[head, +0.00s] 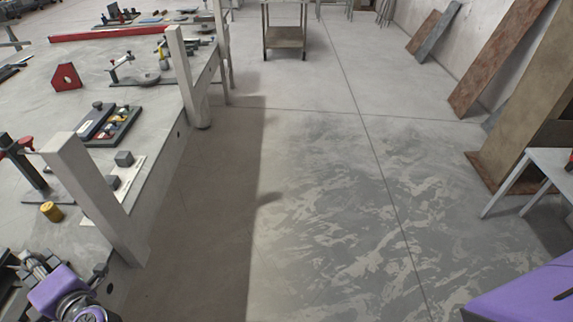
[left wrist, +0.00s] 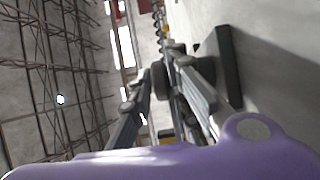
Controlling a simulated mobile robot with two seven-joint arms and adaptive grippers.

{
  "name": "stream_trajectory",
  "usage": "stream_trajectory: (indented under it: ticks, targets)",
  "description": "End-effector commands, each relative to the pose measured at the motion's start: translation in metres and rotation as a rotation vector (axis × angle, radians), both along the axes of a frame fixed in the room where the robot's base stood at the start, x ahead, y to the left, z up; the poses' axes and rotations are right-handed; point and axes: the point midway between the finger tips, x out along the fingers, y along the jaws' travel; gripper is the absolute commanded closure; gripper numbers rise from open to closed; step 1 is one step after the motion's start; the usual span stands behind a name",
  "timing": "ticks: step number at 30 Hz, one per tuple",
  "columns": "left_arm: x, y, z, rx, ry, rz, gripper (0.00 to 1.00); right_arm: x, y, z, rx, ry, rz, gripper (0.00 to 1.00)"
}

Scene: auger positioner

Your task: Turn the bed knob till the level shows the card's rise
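My left gripper (head: 32,262) is at the bottom left corner of the head view, beside the near edge of the bench; its fingertips are hard to make out there. In the left wrist view its two fingers (left wrist: 168,78) stand apart. A dark rounded part, possibly the bed knob (left wrist: 196,74), shows behind the right finger, partly hidden; I cannot tell whether they touch. Beyond it is a metal spiral like an auger (left wrist: 158,22). A dark flat plate (left wrist: 228,66) stands at the right. I cannot pick out the level or the card for certain. My right gripper is out of view.
The grey bench (head: 150,92) at the left carries a dark tray (head: 118,130), a red block (head: 66,77), a yellow cylinder (head: 52,211) and a white sheet (head: 128,180). Upright posts (head: 95,195) rise at its edge. The floor (head: 320,200) is clear; a white table (head: 550,160) stands right.

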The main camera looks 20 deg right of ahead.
Motion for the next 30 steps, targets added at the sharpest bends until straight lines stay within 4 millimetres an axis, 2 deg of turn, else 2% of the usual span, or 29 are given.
stream_trajectory:
  ticks: [11,15,21,30]
  targets:
    - [0.0067,0.0056,0.0001,0.001,0.001,0.000,0.83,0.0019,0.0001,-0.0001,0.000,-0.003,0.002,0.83]
    - [0.0065,0.0055,0.0001,0.001,0.001,0.000,1.00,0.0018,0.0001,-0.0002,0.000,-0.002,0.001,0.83]
    - [0.0070,0.0051,0.0008,0.000,-0.001,0.007,1.00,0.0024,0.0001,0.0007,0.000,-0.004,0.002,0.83]
    - [0.0069,0.0056,0.0021,0.000,-0.003,0.116,1.00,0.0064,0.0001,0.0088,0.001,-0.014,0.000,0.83]
